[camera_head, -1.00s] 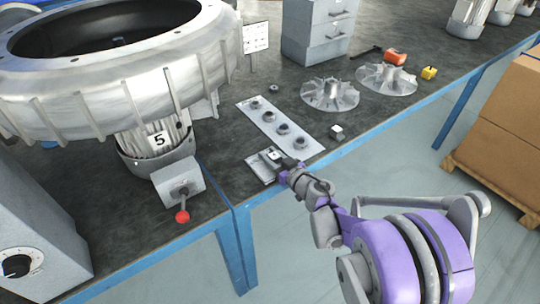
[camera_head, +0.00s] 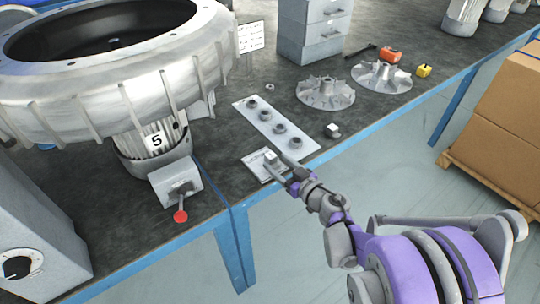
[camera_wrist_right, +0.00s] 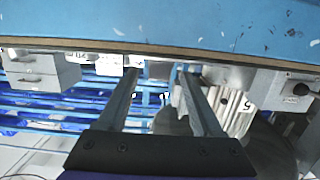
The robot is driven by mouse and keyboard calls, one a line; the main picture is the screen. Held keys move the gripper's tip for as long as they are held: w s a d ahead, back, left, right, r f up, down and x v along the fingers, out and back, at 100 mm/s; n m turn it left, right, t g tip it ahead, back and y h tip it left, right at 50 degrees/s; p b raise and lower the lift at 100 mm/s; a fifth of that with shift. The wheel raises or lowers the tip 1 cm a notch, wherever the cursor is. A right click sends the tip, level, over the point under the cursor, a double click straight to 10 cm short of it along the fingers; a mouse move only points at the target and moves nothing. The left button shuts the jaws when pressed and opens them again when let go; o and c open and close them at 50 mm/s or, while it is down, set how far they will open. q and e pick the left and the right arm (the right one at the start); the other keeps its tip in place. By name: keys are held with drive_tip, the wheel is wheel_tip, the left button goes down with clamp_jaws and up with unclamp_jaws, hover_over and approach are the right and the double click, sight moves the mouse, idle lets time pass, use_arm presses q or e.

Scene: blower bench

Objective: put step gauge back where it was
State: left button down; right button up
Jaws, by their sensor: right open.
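A small light-grey metal block, which looks like the step gauge (camera_head: 270,158), sits on a flat white card (camera_head: 254,167) near the front edge of the bench. My right gripper (camera_head: 283,168) is just in front and to the right of the block. It is open, with a gap between its fingers and the block seemingly outside them. In the right wrist view the two fingers of the right gripper (camera_wrist_right: 160,75) stand apart, with nothing clearly held between them. The gauge cannot be made out for certain there. My left gripper is not in view.
A pale strip with several dark round parts (camera_head: 265,115) lies behind the card. A small block (camera_head: 332,131) and two finned impellers (camera_head: 325,93) (camera_head: 381,76) are to the right. The large blower housing (camera_head: 120,95) and a red-knobbed lever box (camera_head: 175,185) stand left.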

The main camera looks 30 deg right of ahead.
drive_tip(key=s+r+m+h, duration=0.3)
drive_tip(key=s+r+h, duration=0.2)
drive_tip(key=s, duration=0.1)
drive_tip(key=s+a+f+n+g+y, duration=0.1)
drive_tip(key=s+a+f+g+y, duration=0.1)
drive_tip(key=s+a+f+g, duration=0.4)
drive_tip(key=s+a+f+n+g+y, duration=0.1)
drive_tip(key=s+a+f+g, duration=0.5)
drive_tip(key=s+a, duration=0.3)
drive_tip(key=s, duration=0.3)
drive_tip(key=shift+s+y, duration=0.3)
drive_tip(key=shift+y, duration=0.1)
drive_tip(key=shift+p, duration=0.3)
